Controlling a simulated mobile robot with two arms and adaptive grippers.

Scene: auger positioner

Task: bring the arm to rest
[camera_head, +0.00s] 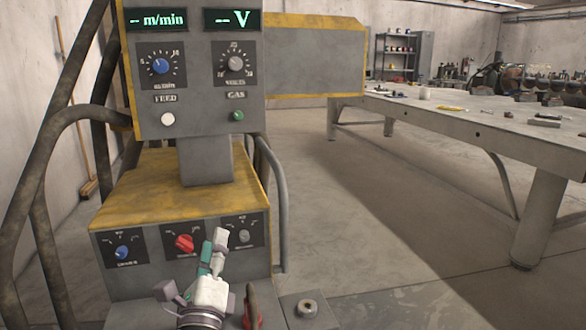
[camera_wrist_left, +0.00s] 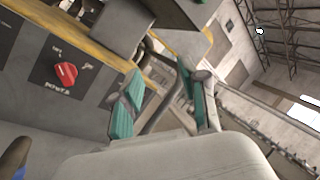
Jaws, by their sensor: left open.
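My left gripper (camera_head: 214,248) is open and empty, with teal finger pads, in front of the welding machine's lower panel (camera_head: 140,248). In the head view its fingers overlap the panel just right of the red knob (camera_head: 184,243). In the left wrist view the open fingers of the gripper (camera_wrist_left: 158,100) have nothing between them. The red knob (camera_wrist_left: 66,74) is left of the fingers there, apart from them. My right gripper is not in view.
The upper control box (camera_head: 205,125) with lit displays rises above the panel. Grey bent tubes (camera_head: 272,190) flank the machine. A long metal table (camera_head: 470,118) with tools stands at the right. The floor (camera_head: 370,220) between machine and table is clear.

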